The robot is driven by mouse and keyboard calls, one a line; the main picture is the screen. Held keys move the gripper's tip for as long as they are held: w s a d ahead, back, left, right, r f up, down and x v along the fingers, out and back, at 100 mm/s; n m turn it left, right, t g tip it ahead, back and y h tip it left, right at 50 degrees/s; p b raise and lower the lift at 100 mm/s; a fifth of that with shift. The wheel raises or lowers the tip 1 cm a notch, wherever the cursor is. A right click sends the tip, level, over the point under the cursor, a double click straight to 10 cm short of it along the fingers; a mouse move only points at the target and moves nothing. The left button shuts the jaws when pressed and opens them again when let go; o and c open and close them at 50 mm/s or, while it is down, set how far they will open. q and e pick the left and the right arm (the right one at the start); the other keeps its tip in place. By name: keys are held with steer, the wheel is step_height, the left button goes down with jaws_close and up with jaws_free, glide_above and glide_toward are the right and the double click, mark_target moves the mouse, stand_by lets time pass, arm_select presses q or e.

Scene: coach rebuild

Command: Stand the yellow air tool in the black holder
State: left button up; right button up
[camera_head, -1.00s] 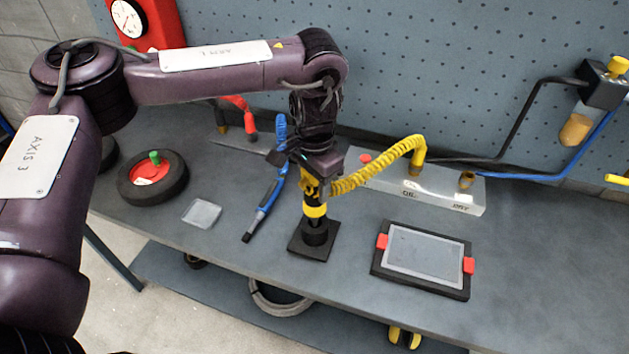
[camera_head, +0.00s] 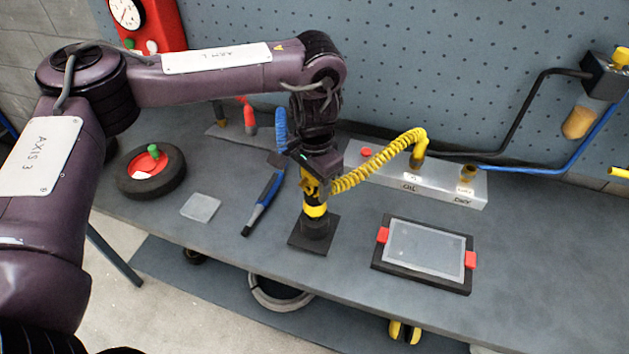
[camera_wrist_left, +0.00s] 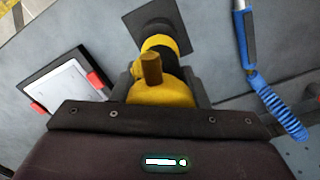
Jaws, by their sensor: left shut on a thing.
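The yellow air tool (camera_head: 315,210) stands upright with its lower end in the black holder (camera_head: 313,244) on the bench. Its coiled yellow hose (camera_head: 372,172) runs to a fitting on the grey manifold block. My left gripper (camera_head: 311,184) is shut on the upper part of the tool, pointing down. In the left wrist view the yellow tool (camera_wrist_left: 160,90) sits between the fingers, with the holder's square base (camera_wrist_left: 150,22) beyond it. How deep the tool sits inside the holder is hidden. My right gripper does not show.
A blue air tool (camera_head: 263,203) lies left of the holder. A black frame with red clips (camera_head: 424,285) lies to the right, and the manifold block (camera_head: 440,187) stands behind. A wheel (camera_head: 152,178) and a clear square lid (camera_head: 201,207) lie at the left. The bench's right side is clear.

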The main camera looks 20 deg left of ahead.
arm_select(q)
steer(key=shift+f+b, duration=0.35)
steer(key=shift+f, duration=0.4)
steer(key=o, duration=1.2)
steer(key=shift+o, duration=0.2)
steer(key=shift+s, duration=0.1)
steer(key=shift+f, duration=0.1)
step_height(320, 180, up, 8)
